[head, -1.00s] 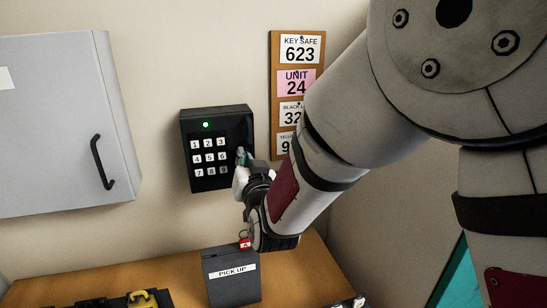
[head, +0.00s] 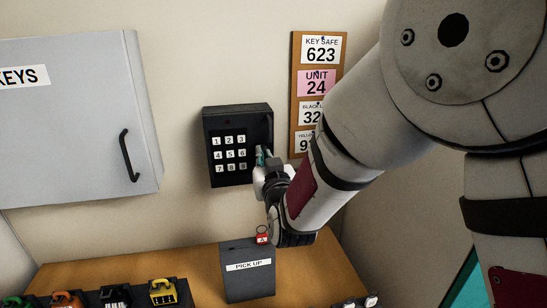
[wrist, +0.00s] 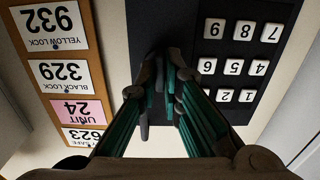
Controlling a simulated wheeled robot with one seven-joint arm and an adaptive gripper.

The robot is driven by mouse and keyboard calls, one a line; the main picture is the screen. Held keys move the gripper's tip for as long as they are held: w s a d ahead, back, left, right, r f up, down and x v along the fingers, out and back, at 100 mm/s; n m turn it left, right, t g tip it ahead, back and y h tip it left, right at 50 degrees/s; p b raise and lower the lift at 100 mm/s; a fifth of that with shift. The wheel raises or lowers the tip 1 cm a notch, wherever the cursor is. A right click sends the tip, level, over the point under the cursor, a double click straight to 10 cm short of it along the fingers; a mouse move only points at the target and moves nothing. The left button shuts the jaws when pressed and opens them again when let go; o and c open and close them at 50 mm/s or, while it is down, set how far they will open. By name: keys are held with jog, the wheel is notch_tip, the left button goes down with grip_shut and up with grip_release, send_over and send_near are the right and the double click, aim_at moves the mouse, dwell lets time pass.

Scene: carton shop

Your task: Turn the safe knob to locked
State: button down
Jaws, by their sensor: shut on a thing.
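The black key safe (head: 256,128) is mounted on the wall, with a white number keypad (head: 229,153) on the left of its face. No green light shows on it. My gripper (head: 263,157) is at the right part of the safe's face. In the wrist view the safe (wrist: 160,18) appears upside down, and my gripper's teal-sided fingers (wrist: 163,75) are closed in on the dark area beside the keypad. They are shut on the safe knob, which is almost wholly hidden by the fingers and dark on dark. Its exact angle cannot be told.
A board with number cards (head: 318,85) hangs right of the safe. A grey key cabinet (head: 75,120) with a black handle is at left. Below, a grey PICK UP box (head: 249,280) with a red tag (head: 262,236) and several coloured padlocks (head: 163,291) stand on the wooden counter.

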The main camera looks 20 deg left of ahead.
jog(key=c, duration=1.7)
grip_release()
jog(key=v, duration=1.2)
jog(key=shift+f, duration=0.1)
jog(key=w+d+r+m+g+h+b, duration=0.1)
jog(key=d+g+h, duration=0.1)
jog(key=d, duration=0.7)
jog(key=w+d+r+m+g+h, duration=0.1)
jog(key=d+r+m+g+h, duration=0.15)
jog(key=d, duration=0.55)
jog(key=s+d+m+g+h, duration=0.1)
jog(key=s+d, duration=0.5)
jog(key=s+d+f+m+g+h+b, duration=0.1)
jog(key=s+d+g+h, duration=0.1)
jog(key=s+d, duration=0.4)
jog(key=s+d+m+g+h, duration=0.1)
jog(key=s+d+g, duration=0.1)
jog(key=s+d, duration=0.4)
jog(key=shift+s+d+f+h, duration=0.1)
jog(key=shift+s+f+h, duration=0.15)
jog(key=shift+s+h, duration=0.1)
